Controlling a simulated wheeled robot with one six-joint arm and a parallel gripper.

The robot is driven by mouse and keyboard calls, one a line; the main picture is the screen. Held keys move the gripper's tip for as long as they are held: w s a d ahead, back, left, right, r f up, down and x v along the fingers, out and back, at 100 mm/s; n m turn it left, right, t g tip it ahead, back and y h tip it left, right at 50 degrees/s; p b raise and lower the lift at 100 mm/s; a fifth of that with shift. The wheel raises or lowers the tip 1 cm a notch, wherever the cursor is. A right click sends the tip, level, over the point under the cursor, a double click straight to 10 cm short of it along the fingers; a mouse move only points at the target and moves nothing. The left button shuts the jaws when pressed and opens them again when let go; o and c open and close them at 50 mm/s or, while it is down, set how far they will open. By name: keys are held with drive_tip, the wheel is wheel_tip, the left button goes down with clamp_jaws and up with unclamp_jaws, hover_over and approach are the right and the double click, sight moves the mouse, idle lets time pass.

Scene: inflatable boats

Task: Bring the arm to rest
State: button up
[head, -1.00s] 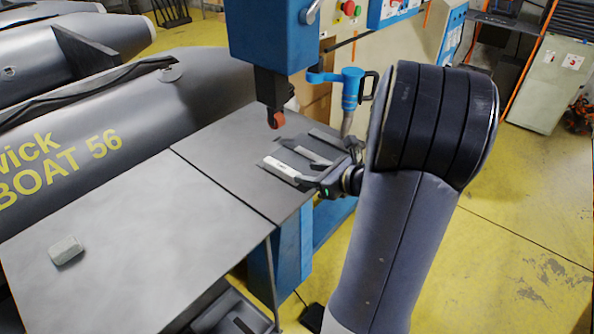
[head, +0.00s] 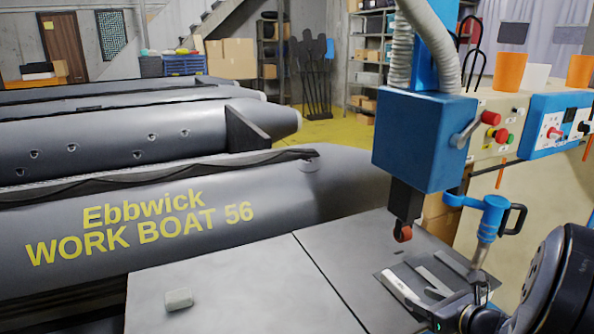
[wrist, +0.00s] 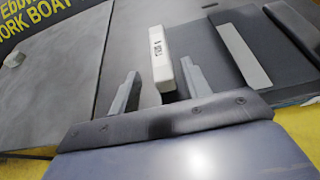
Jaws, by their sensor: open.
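My gripper (wrist: 159,68) is open in the wrist view, with its two grey fingers apart. A white labelled block (wrist: 161,55) lies ahead, between the fingers' lines; I see no finger closed on it. A pale grey strip (wrist: 241,46) lies on a dark patch to its right. In the head view my arm comes in at the lower right, low over the right part of the grey table (head: 350,245). Its wrist partly hides the dark patch there.
A blue press head (head: 425,140) with a small red roller hangs over the table near my gripper. A blue tool (head: 490,217) stands beside it. A light grey block (head: 178,299) lies on the table's left part. A grey inflatable boat (head: 150,220) lies behind the table.

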sight(401, 285)
drive_tip(key=x, duration=0.8)
drive_tip(key=shift+s+f+b, duration=0.1)
drive_tip(key=shift+f+b, duration=0.2)
drive_tip(key=shift+f, duration=0.05)
drive_tip(key=shift+r+p, duration=0.45)
drive_tip(key=shift+r, duration=0.3)
drive_tip(key=shift+s+r, duration=0.1)
drive_tip(key=shift+r, duration=0.6)
